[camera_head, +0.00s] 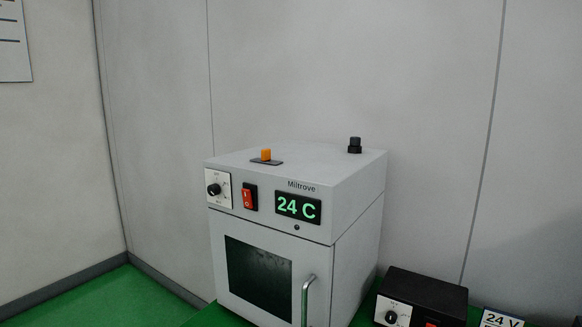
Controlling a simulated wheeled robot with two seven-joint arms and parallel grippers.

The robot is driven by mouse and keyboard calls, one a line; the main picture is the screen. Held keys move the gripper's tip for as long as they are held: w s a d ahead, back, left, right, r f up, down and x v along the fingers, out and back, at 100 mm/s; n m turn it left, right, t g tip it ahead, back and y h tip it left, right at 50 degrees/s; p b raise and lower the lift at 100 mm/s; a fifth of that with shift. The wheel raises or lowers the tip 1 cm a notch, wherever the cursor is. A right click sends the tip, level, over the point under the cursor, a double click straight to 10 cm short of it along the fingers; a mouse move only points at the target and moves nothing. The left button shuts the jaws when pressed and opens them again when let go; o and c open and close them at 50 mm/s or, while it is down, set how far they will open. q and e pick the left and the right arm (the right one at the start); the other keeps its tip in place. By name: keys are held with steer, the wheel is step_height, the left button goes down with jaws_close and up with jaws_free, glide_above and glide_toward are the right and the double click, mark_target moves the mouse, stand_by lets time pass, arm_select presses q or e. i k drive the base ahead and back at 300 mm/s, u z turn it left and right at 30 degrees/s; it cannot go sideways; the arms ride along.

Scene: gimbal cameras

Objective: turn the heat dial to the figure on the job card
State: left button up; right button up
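A light grey oven (335,235) marked Miltrove stands on a green surface. Its front panel has a black dial (214,189) on a white plate; the plate's small lettering and the pointer's exact setting are too small to read. To the right of the dial, a display (298,208) reads 24 C in green. A white sheet (14,42) with dark lines hangs on the wall at upper left, cut off by the frame; no figure is readable on it. I cannot tell whether it is the job card. Neither of my grippers is in view.
A red rocker switch (249,197) sits between dial and display. An orange knob (266,155) and a black fitting (354,145) stand on the oven's top. The closed door has a metal handle (305,300). A black box (430,291) with its own dial stands right, beside a 24 V card (502,319).

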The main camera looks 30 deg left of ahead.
mark_target(213, 190)
steer(key=u, duration=1)
steer(key=k, duration=0.25)
steer(key=u, duration=0.45)
steer(key=i, duration=0.4)
steer(key=z, duration=0.1)
